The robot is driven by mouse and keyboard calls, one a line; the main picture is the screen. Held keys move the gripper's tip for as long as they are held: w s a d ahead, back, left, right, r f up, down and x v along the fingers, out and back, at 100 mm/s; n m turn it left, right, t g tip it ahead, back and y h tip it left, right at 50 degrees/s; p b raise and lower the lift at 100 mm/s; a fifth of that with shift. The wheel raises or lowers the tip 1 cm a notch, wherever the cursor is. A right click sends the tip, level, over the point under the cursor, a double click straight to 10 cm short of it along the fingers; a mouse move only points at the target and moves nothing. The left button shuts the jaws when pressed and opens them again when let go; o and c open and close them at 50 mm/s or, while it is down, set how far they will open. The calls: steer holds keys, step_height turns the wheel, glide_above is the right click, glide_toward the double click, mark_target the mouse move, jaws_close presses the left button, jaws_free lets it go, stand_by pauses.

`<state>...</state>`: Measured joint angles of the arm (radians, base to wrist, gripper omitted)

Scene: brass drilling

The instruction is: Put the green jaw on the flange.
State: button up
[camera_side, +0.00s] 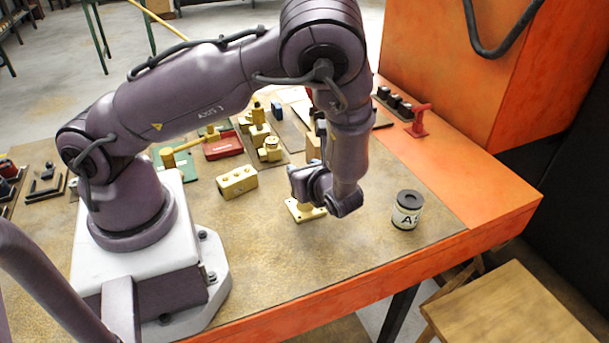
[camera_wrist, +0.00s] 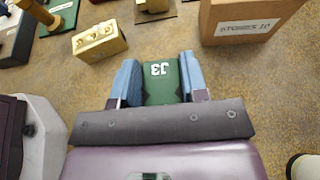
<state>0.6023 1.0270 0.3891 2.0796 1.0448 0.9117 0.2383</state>
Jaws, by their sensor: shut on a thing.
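The green jaw (camera_wrist: 161,82), marked J3, sits between the two blue fingers of my gripper (camera_wrist: 160,78) in the wrist view. My gripper is shut on it. In the side view my gripper (camera_side: 308,190) points down near the middle of the table, and the jaw is hidden there. A flat pale brass plate (camera_side: 305,212) with holes lies directly under the gripper in the side view. It looks like the flange, but I cannot be sure. The wrist view does not show it. I cannot tell whether the jaw touches it.
A brass block with holes (camera_side: 237,181) lies to the left, also in the wrist view (camera_wrist: 98,41). A cardboard box (camera_wrist: 245,22) stands ahead. A labelled can (camera_side: 406,210) stands right. Brass parts, a red box (camera_side: 223,146) and a green plate crowd the back. The front table is clear.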

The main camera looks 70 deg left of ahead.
steer(key=shift+f, duration=0.45)
steer(key=shift+f, duration=0.1)
steer(key=o, duration=1.1)
steer(key=v, duration=1.1)
steer(key=s+r+n+t+h, duration=0.2)
steer(key=s+r+n+h, duration=0.1)
steer(key=r+n, duration=0.3)
steer(key=s+a+r+n+t+h, duration=0.1)
steer(key=s+r+n+h, duration=0.3)
steer(key=r, duration=0.6)
steer(key=s+r+n+t+h, duration=0.2)
steer(key=s+r+n+h, duration=0.2)
steer(key=r+n+h, duration=0.2)
steer(key=shift+s+a+r+n+t+h, duration=0.1)
steer(key=shift+a+r+n+t+h, duration=0.1)
steer(key=shift+r+n, duration=0.35)
steer(key=shift+s+a+r+n+t+h, duration=0.1)
steer(key=shift+a+r+n, duration=0.1)
steer(key=shift+r+n, duration=0.35)
